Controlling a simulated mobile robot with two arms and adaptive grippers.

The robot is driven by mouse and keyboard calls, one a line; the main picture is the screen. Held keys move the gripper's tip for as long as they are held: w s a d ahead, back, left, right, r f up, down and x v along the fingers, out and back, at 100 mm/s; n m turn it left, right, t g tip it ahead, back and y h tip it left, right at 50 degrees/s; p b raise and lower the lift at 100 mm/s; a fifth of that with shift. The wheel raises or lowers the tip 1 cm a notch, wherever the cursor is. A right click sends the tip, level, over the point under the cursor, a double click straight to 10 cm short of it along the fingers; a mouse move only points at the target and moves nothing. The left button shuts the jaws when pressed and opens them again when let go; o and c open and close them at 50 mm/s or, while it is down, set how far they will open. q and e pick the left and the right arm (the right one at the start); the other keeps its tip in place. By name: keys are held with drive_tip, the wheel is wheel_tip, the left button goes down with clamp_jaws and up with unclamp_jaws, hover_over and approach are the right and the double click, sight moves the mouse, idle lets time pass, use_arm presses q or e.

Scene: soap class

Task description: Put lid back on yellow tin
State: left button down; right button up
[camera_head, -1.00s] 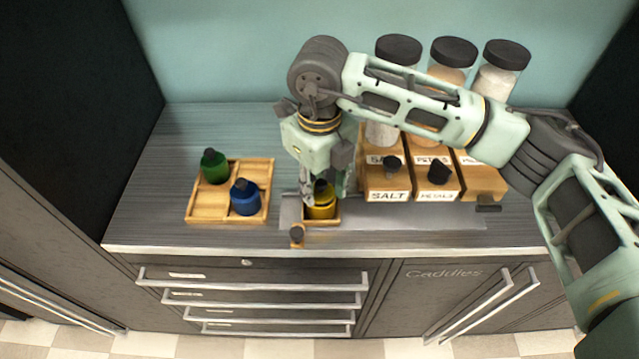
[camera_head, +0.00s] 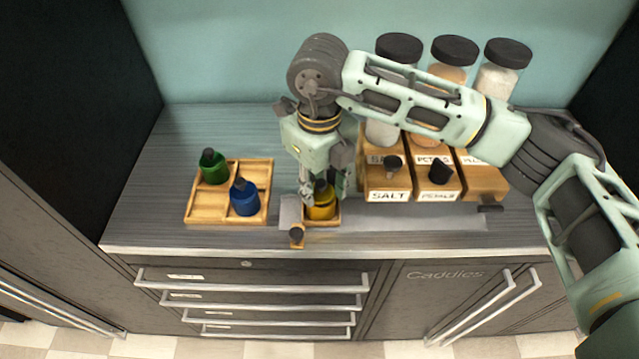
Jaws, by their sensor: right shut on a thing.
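The yellow tin (camera_head: 321,209) stands upright in a small wooden holder (camera_head: 318,222) near the counter's front edge. A dark piece shows at its top, between my right gripper's fingers; this looks like the lid, but the fingers partly hide it. My right gripper (camera_head: 324,190) points down at the tin from above and is shut on that dark lid. I cannot tell whether the lid is seated on the tin. My left gripper is not in view.
A wooden tray (camera_head: 197,213) at the left holds a green tin (camera_head: 214,168) and a blue tin (camera_head: 245,198), both with dark lids. Wooden boxes (camera_head: 388,183) labelled salt and petals, with scoops, stand right, before tall jars (camera_head: 502,68).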

drive_tip(key=shift+f+b, duration=0.2)
drive_tip(key=shift+b, duration=0.65)
idle(1.0)
idle(0.3)
drive_tip(key=o, duration=1)
drive_tip(key=shift+c, duration=0.2)
drive_tip(key=shift+o, duration=0.6)
drive_tip(key=o, duration=0.4)
drive_tip(key=shift+r, duration=0.15)
drive_tip(key=shift+r+p, duration=1.35)
drive_tip(key=shift+r, duration=2.05)
